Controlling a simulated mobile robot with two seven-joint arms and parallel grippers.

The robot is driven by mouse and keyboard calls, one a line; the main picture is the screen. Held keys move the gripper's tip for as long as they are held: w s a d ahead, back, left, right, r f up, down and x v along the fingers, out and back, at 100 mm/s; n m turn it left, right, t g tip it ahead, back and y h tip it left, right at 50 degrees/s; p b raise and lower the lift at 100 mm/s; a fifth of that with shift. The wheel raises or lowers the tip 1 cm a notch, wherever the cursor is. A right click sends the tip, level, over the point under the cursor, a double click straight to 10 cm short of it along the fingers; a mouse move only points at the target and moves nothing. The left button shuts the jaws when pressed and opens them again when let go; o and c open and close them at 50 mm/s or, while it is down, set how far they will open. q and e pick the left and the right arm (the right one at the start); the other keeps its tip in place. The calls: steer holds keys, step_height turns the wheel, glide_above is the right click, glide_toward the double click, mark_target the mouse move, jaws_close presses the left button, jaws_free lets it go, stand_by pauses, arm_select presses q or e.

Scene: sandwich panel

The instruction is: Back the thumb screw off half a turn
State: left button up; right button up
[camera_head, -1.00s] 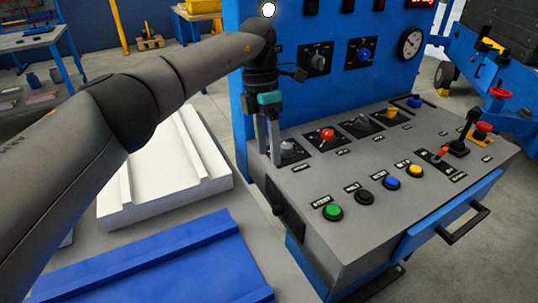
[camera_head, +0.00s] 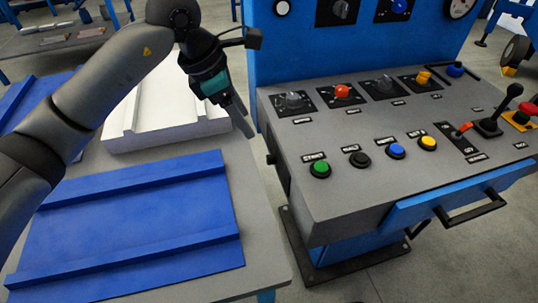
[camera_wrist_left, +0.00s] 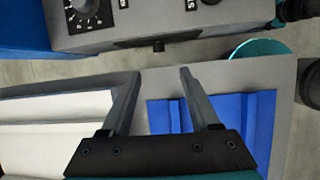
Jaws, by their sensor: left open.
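A small dark knob (camera_head: 270,158) sticks out of the left side wall of the grey control console (camera_head: 330,200). It looks like the thumb screw, but it is too small to be sure. In the left wrist view the dark knob (camera_wrist_left: 158,45) lies just beyond and roughly between the fingertips, apart from them. My left gripper (camera_head: 243,122) is open and empty, tilted down to the right, left of the console. In its wrist view the two fingers (camera_wrist_left: 160,72) stand apart with nothing between them. My right gripper is not in view.
The console top holds several rotary knobs, a green button (camera_head: 320,169) and other buttons, and a black lever (camera_head: 490,125). A blue panel (camera_head: 130,225) and a white panel (camera_head: 165,120) lie on the grey table. A narrow gap separates table and console.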

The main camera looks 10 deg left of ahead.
arm_select(q)
steer(key=b, duration=0.5)
glide_toward(269, 157)
steer(key=x, duration=0.7)
steer(key=shift+w+d+f, duration=0.1)
steer(key=shift+d+f, duration=0.05)
steer(key=shift+f, duration=0.25)
steer(key=shift+w+d+f+b, duration=0.2)
steer(key=shift+f+b, duration=0.2)
steer(key=shift+f, duration=0.15)
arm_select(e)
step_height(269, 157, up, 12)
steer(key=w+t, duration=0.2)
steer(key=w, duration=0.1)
arm_select(q)
steer(key=shift+c, duration=0.2)
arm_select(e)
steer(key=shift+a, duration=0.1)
arm_select(q)
jaws_close()
